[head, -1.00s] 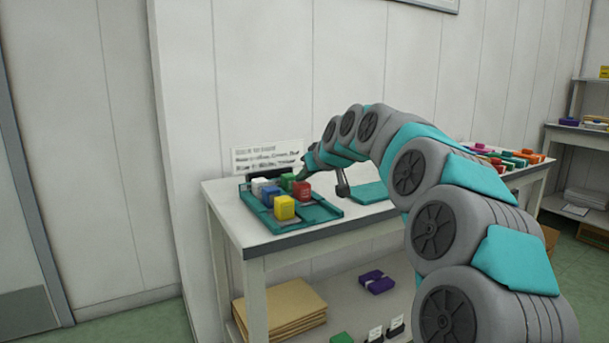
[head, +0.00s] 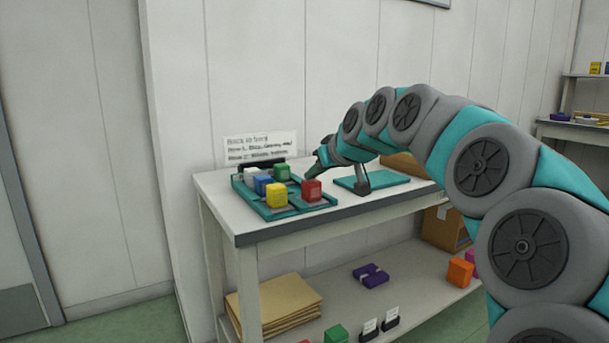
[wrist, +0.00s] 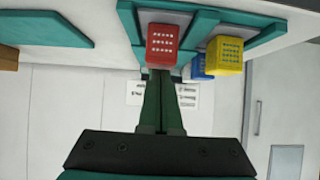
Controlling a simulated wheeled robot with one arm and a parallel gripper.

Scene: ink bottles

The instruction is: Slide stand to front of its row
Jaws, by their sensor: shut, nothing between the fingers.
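A teal tray (head: 288,212) with lanes sits on the left end of the white table. A red block-shaped bottle (head: 312,190) stands upright at the tray's right side, near its front. A yellow bottle (head: 276,196) stands to its left, with blue (head: 262,184), green (head: 281,172) and white (head: 251,174) ones behind. No separate item is clearly a stand. My gripper (head: 322,160) is shut and empty, just behind the red bottle. In the wrist view its fingertips (wrist: 161,76) are at the red bottle (wrist: 162,45); whether they touch is unclear.
A printed sign (head: 261,147) is behind the tray. A flat teal mat (head: 383,180) lies to the right of it. The lower shelf holds envelopes (head: 274,300), a purple item (head: 371,275) and small card holders. The table's front edge is close to the tray.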

